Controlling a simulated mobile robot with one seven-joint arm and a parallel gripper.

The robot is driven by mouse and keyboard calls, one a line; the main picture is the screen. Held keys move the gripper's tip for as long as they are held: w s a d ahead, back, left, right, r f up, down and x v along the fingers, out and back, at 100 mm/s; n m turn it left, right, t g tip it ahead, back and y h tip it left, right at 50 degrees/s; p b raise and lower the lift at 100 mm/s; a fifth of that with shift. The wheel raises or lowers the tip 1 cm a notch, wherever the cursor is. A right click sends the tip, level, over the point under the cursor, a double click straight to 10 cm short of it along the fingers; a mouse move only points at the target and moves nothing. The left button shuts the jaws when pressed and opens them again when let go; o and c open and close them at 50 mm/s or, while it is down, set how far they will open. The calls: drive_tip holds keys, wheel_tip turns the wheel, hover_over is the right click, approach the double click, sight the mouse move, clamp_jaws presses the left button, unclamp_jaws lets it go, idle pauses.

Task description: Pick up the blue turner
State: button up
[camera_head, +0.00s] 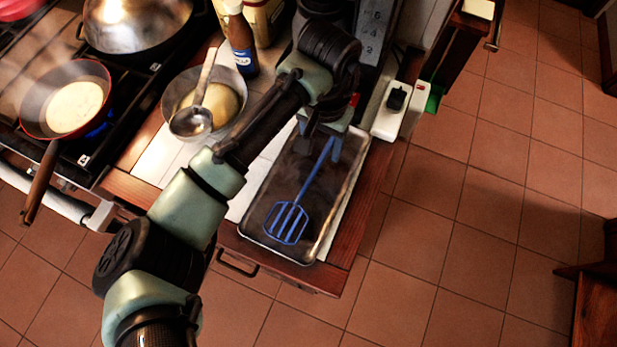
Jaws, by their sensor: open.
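The blue turner (288,222) lies on a dark metal tray (262,243) at the counter's front corner. Its slotted head points toward the counter's front edge, and its thin handle runs up and right. My gripper (335,155) is over the upper end of the handle, with its fingers pointing down and apart. The handle's end is partly hidden by my gripper and arm. I cannot tell from this one view how far the fingers are above the handle.
Left of the tray stands a bowl (233,116) with a ladle (191,122) across it. A brown bottle (242,45) stands behind. A white box with a black knob (391,108) sits close right of my gripper. A red pan (43,132) is on the stove.

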sight(320, 161)
drive_tip(key=shift+w+f+p, duration=0.15)
drive_tip(key=shift+f+p, duration=0.2)
drive_tip(key=shift+f, duration=2.3)
clamp_jaws()
